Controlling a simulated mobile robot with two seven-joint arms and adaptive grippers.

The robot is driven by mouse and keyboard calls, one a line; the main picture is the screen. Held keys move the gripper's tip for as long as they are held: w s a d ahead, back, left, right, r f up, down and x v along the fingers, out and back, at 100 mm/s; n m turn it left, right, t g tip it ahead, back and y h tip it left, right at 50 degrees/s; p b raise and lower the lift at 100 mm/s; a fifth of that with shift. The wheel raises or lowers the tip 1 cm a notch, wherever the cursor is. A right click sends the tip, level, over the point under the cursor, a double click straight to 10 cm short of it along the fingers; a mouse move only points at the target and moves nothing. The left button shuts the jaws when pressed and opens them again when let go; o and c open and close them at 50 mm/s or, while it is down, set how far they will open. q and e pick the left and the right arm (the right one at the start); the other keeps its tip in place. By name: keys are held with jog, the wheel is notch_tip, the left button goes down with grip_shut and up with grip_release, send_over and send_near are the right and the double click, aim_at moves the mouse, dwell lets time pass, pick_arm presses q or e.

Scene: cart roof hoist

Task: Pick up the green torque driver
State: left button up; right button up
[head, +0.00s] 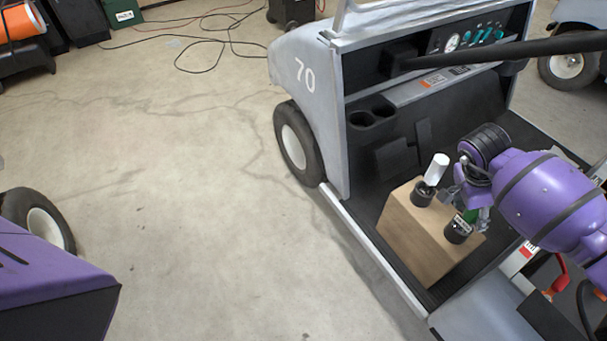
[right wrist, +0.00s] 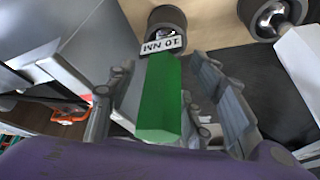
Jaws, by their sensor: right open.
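The green torque driver (right wrist: 158,100) stands handle-up in a dark round holder (right wrist: 167,20) with a "10 NM" label. In the head view only a bit of its green handle (head: 470,215) shows; my right gripper hides the rest. My right gripper (head: 468,205) is over it. In the right wrist view the open fingers (right wrist: 165,95) stand on either side of the green handle, with a visible gap on the right. I cannot tell whether the left finger touches it. My left gripper is not in view.
A white-handled driver (head: 436,168) stands in a second holder close by on the same wooden box (head: 408,235). The box is on the floor of cart 70 (head: 306,95). A dark bar (head: 520,47) crosses in front of the dashboard. Open concrete floor (head: 180,180) lies left of the cart.

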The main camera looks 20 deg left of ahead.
jog(key=shift+c, duration=0.5)
grip_shut()
